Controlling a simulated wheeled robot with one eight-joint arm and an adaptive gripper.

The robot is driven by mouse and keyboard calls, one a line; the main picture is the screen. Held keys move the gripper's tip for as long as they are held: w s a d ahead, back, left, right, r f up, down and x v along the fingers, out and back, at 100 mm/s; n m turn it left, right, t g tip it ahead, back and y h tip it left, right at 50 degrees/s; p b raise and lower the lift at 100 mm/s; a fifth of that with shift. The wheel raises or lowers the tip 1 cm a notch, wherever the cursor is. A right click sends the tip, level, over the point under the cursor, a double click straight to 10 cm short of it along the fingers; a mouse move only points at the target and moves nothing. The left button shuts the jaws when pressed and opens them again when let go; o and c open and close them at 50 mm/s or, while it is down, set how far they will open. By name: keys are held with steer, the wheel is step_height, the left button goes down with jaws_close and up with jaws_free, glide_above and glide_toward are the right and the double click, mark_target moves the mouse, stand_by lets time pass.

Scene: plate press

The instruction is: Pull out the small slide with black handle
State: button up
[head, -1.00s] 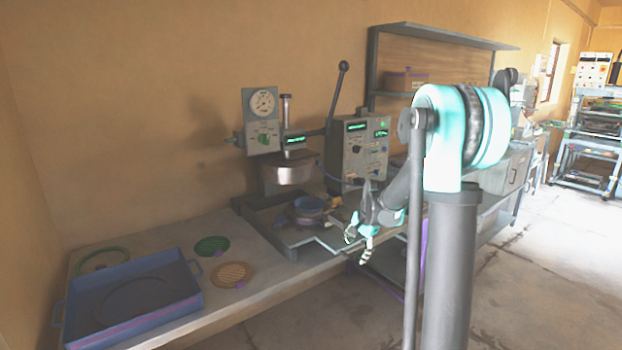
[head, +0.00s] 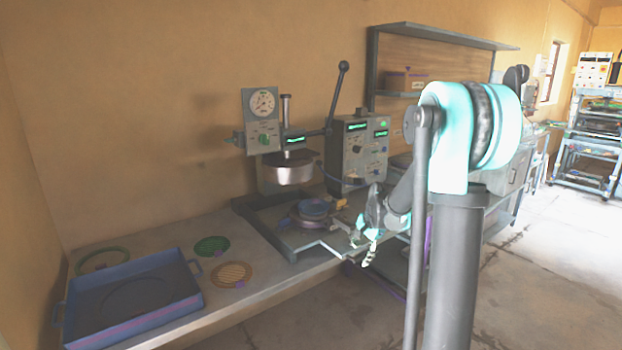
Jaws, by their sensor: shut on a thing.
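The press (head: 288,172) stands on the bench against the wall, with a round metal head above its base. The small slide (head: 305,241) lies low at the press front, below a blue round dish (head: 314,208). My gripper (head: 362,246) is at the slide's front right end, at the bench's front edge, with its pale fingers pointing down and left. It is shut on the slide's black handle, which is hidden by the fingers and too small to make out.
A blue tray (head: 192,310) lies at the left of the bench. A green disc (head: 211,245) and a tan ribbed disc (head: 233,273) lie beside it. A grey control box (head: 357,150) stands right of the press. Open floor (head: 545,270) lies to the right.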

steer(key=shift+s+d+f, duration=0.1)
steer(key=shift+s+d, duration=0.6)
steer(key=shift+s, duration=0.25)
stand_by(0.5)
steer(key=o, duration=0.9)
steer(key=shift+w, duration=0.1)
steer(key=shift+r, duration=0.2)
steer(key=shift+r, duration=4.35)
steer(key=shift+s+d, duration=0.95)
steer(key=shift+s, duration=0.4)
steer(key=shift+s+d, duration=1)
steer(key=shift+s, duration=0.35)
steer(key=shift+s+d, duration=0.95)
steer(key=shift+s, duration=0.4)
